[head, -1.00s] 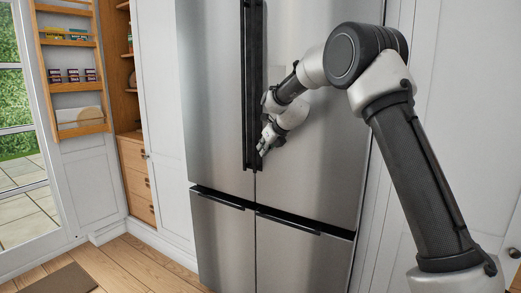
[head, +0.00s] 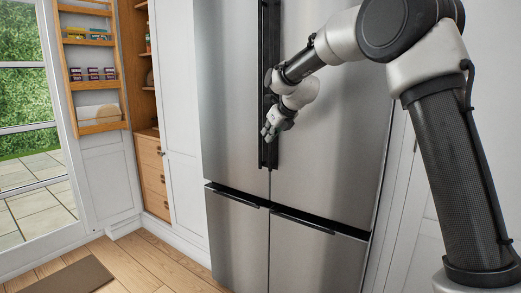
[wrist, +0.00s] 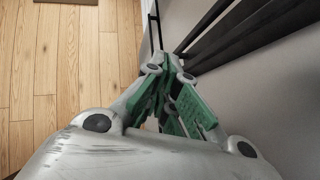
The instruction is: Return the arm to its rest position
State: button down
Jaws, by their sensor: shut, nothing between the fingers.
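My gripper (head: 270,133) is shut and empty in front of the steel fridge (head: 330,130), close to its long black upright handles (head: 268,60). In the head view the gripper overlaps the lower part of the handles; whether it touches them I cannot tell. In the wrist view the green-padded fingers (wrist: 170,100) are together, with the black handle bars (wrist: 235,35) beside them at the upper right. My arm is bent and reaches in from the right. The upper fridge doors look shut.
The lower fridge doors (head: 237,240) are shut. At the left, an open pantry door with racks (head: 92,75) holds small boxes, beside wooden drawers (head: 153,178). A glass door (head: 25,120) stands further left. A brown mat (head: 70,277) lies on the wooden floor, which is otherwise clear.

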jog(key=s+d+f+n+g+h, duration=0.1)
jog(key=s+d+f+n+g, duration=0.1)
jog(key=s+f+n, duration=0.35)
jog(key=s+d+f+n+g+h, duration=0.1)
jog(key=s+d+f+n+g, duration=0.15)
jog(key=s+n, duration=0.55)
jog(key=s+d+r+n, duration=0.1)
jog(key=s+d+n, duration=0.4)
jog(key=s, duration=0.6)
jog(key=s+d+r+n+h, duration=0.1)
jog(key=s+d+n, duration=0.4)
jog(key=s+d, duration=0.4)
jog(key=s+d+r+n+h, duration=0.1)
jog(key=s+d+n, duration=0.4)
jog(key=s, duration=1)
jog(key=d+t, duration=0.1)
jog(key=d, duration=0.1)
jog(key=shift+s+d+r+n, duration=0.15)
jog(key=shift+d+r+n, duration=0.15)
jog(key=shift+r+n, duration=0.1)
